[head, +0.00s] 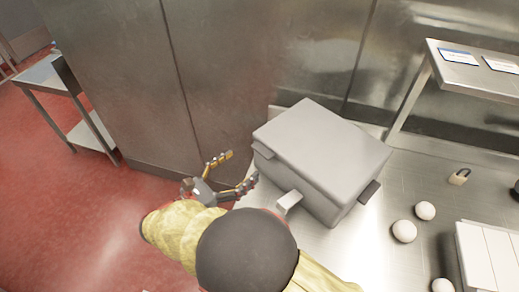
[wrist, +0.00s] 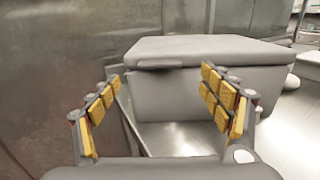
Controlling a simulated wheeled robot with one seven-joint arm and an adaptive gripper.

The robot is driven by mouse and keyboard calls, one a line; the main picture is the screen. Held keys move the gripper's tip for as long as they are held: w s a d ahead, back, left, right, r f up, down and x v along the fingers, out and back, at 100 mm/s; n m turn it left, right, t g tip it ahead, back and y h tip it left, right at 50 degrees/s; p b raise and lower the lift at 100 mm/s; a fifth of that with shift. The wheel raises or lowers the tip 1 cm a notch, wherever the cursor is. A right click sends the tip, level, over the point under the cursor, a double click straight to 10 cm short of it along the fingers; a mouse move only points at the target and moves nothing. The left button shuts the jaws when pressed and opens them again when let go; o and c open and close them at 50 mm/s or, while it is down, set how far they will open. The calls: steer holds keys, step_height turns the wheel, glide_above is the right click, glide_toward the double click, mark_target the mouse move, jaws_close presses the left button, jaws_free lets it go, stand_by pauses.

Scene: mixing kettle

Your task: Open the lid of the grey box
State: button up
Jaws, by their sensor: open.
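The grey box (head: 310,165) stands on the steel table, with its flat grey lid (head: 322,145) lying shut on top. In the wrist view the box (wrist: 190,95) is ahead, between and beyond my two yellow-padded fingers (wrist: 160,88). The lid's front edge (wrist: 160,65) is level with the space just above the fingertips. The box's inside is hidden.
The steel table (head: 400,180) holds several white balls (head: 404,231) and a small beige object (head: 459,177) right of the box. A raised steel shelf (head: 475,75) stands at the back right. A steel wall (head: 240,70) is close behind. Red floor lies left.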

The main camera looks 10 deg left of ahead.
mark_target(259, 153)
steer(key=b+x, duration=0.1)
steer(key=x, duration=0.6)
steer(key=shift+w+d+f+b, duration=0.1)
steer(key=shift+w+d+b, duration=0.05)
steer(key=shift+w+b, duration=0.15)
steer(key=shift+c, duration=0.2)
steer(key=c, duration=1.6)
steer(key=shift+c, duration=0.2)
